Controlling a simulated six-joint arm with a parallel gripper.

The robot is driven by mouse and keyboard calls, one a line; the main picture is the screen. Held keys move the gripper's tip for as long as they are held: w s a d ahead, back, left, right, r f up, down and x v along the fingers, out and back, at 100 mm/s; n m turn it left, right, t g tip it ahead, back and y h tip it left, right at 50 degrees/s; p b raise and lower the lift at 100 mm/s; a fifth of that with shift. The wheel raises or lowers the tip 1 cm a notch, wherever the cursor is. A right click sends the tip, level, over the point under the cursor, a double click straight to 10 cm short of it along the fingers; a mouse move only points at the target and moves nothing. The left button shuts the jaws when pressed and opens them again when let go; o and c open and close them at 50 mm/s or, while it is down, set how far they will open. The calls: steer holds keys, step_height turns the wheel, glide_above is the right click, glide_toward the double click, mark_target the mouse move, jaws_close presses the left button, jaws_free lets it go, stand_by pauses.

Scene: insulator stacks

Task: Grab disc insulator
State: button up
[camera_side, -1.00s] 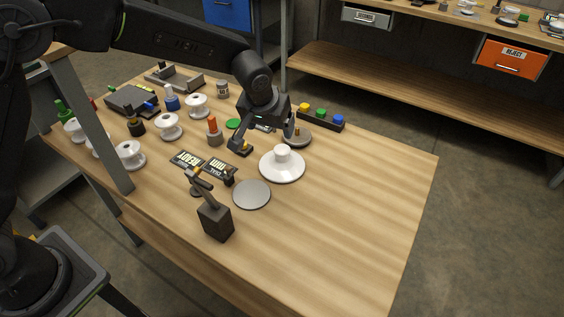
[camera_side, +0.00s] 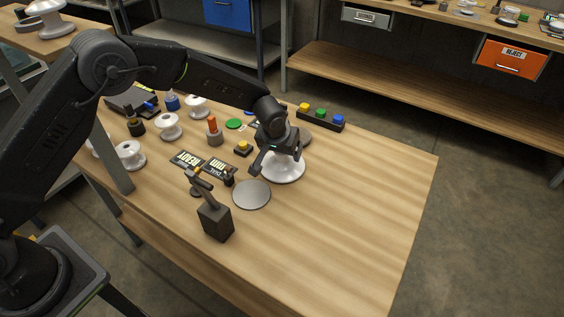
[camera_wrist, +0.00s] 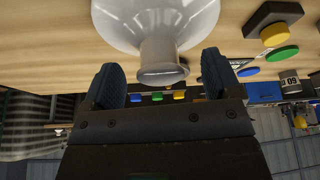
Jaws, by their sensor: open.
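The white disc insulator (camera_side: 284,173) sits on the wooden table, just right of a flat grey disc (camera_side: 251,194). My gripper (camera_side: 277,168) is over it and hides its top in the side view. In the wrist view the insulator (camera_wrist: 160,45) fills the top middle, its narrow neck pointing toward my gripper (camera_wrist: 160,82). The two dark fingers are open, one on each side of the neck's end, with gaps on both sides. The wrist view does not show the fingers touching it.
A dark upright block with a lever (camera_side: 214,218) stands at the front. A strip with yellow, green and blue buttons (camera_side: 320,118) lies behind. White spools (camera_side: 130,154) and an orange-topped post (camera_side: 212,131) stand left. The table's right side is clear.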

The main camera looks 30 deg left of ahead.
steer(key=shift+x, duration=0.85)
steer(key=shift+f, duration=0.1)
steer(key=c, duration=1.5)
jaws_close()
